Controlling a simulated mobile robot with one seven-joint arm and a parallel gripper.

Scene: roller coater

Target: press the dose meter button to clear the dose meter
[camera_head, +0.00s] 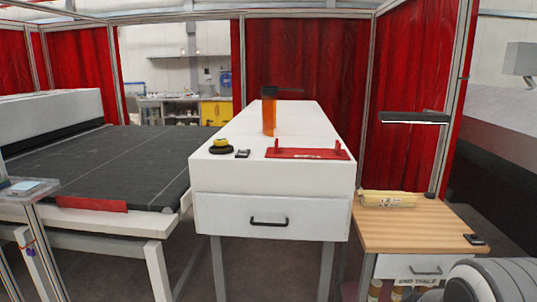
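A small dark device (243,153) lies on the near end of the white cabinet's top, just right of a yellow-and-black round item. Another small dark flat device (474,239) lies at the right edge of the wooden end table. Both are too small to show a button, and I cannot tell which one is the dose meter. A grey rounded part of my arm shows in the bottom right corner, below and in front of the end table. My gripper is not visible in this view.
The white cabinet (271,213) has a closed drawer with a black handle. On it are the yellow-and-black item (221,146), a red tray (306,153) and an orange cylinder (269,117). The wooden end table (400,229) holds a yellowish pack (387,199). A dark conveyor (105,165) stands left.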

